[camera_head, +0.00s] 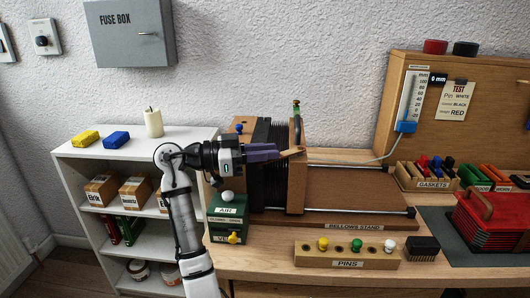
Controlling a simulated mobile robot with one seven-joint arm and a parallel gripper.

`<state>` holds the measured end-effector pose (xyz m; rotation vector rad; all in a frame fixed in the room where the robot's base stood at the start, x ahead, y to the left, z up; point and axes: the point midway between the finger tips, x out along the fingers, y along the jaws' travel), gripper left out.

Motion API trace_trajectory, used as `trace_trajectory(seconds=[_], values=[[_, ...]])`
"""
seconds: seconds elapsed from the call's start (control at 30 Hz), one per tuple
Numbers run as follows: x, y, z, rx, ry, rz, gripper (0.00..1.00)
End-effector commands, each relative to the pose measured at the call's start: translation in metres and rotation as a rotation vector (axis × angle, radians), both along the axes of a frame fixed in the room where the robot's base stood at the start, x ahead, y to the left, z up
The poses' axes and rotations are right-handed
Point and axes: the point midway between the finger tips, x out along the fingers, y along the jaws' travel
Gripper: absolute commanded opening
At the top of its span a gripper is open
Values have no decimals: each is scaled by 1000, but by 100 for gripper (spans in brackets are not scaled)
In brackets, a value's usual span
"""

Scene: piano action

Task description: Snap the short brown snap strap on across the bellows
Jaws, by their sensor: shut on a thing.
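The bellows (265,188) stand on the bellows stand (345,188), black pleats upright between a brown end board at the left and another (297,188) at the right. My gripper (277,153) reaches in from the left, in front of the upper part of the bellows. It is shut on a small light-brown piece, apparently the short brown snap strap (291,152), whose end sticks out to the right near the right end board. The arm and gripper hide part of the bellows and the left board. I cannot tell whether the strap touches the bellows.
A green valve box (228,212) stands just below my gripper. The pins block (346,256) lies at the bench front. The gauge board (450,110), the gaskets rack (428,177) and a red concertina-like box (490,225) are at the right. A white shelf (80,155) stands left.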

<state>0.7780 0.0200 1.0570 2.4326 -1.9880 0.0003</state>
Motion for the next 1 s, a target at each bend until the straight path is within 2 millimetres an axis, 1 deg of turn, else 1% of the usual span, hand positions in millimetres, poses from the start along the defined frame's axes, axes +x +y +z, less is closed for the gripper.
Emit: trace_trajectory(seconds=[0.27,0.3,0.4,0.67,0.77,0.87,1.0], values=[[0,0,0,0,-1,1,0],[0,0,0,0,-1,1,25],[0,0,0,0,0,1,37],[0,0,0,0,0,1,37],[-1,6,-1,-1,0,2,37],[-3,19,-1,-1,1,3,37],[-9,49,-2,-1,0,4,37]])
